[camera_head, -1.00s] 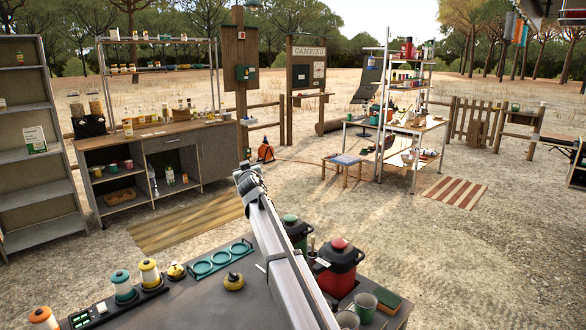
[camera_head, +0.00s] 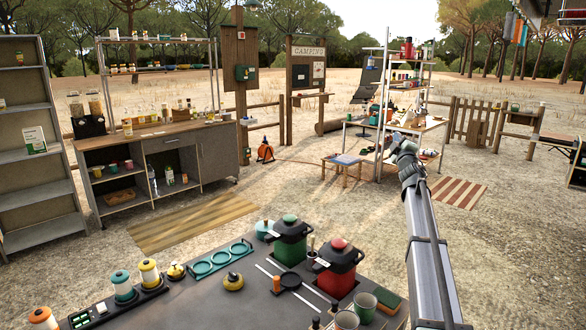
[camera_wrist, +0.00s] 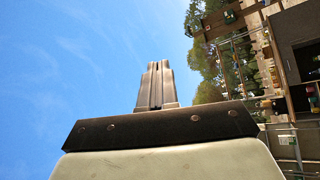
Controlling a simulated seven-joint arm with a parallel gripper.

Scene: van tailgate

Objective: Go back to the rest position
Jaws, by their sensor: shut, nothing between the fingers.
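My gripper (camera_wrist: 156,88) shows in the wrist view with its two fingers together and nothing between them, against blue sky. In the head view my arm reaches up from the lower right, and its far end is raised above the ground beyond the tailgate table (camera_head: 215,300). The fingers cannot be made out there. The arm is clear of the things on the table.

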